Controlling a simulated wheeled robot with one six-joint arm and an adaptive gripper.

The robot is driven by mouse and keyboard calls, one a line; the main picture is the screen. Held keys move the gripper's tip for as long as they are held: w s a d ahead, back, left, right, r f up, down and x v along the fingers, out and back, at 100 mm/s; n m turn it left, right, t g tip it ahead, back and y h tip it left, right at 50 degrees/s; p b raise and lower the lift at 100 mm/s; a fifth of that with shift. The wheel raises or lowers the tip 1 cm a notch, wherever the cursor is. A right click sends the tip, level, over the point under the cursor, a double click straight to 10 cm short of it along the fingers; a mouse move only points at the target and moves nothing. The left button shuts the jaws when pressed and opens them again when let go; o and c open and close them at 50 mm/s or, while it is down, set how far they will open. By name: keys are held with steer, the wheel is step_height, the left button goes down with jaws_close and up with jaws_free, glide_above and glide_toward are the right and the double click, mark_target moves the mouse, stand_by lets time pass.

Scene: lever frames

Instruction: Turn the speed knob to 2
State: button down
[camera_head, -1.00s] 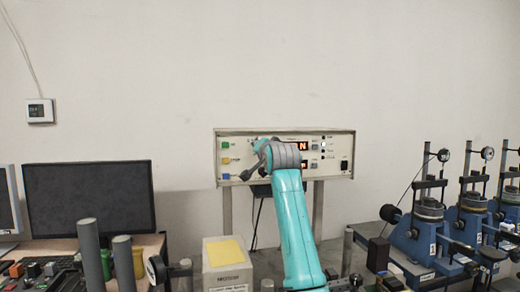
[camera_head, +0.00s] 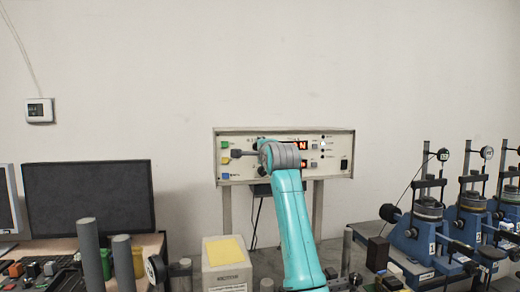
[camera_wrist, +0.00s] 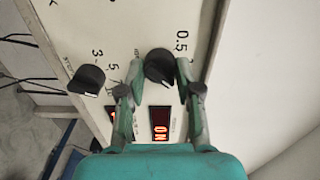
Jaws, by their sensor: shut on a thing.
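The control panel (camera_head: 336,150) is a cream box on the wall side, with lit red displays and coloured buttons. In the wrist view, my gripper (camera_wrist: 160,72) has its two fingers on either side of a round black knob (camera_wrist: 159,64) and is shut on it. A "0.5" marking is printed beside this knob. A second black knob (camera_wrist: 87,80) with a white pointer line sits to the left, apart from the fingers, with "3", "5" and "7" printed near it. I cannot read which knob is labelled speed. In the head view my arm hides the gripped knob.
A display reading "ON" (camera_wrist: 160,123) lies just below the gripped knob. A monitor (camera_head: 88,198) stands at the left. A box with a yellow top (camera_head: 226,252) is in front of the panel. Blue test devices (camera_head: 425,230) stand at the right.

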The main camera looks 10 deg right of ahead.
steer(key=shift+m, duration=0.3)
steer(key=c, duration=0.8)
jaws_free()
steer(key=s, duration=1.2)
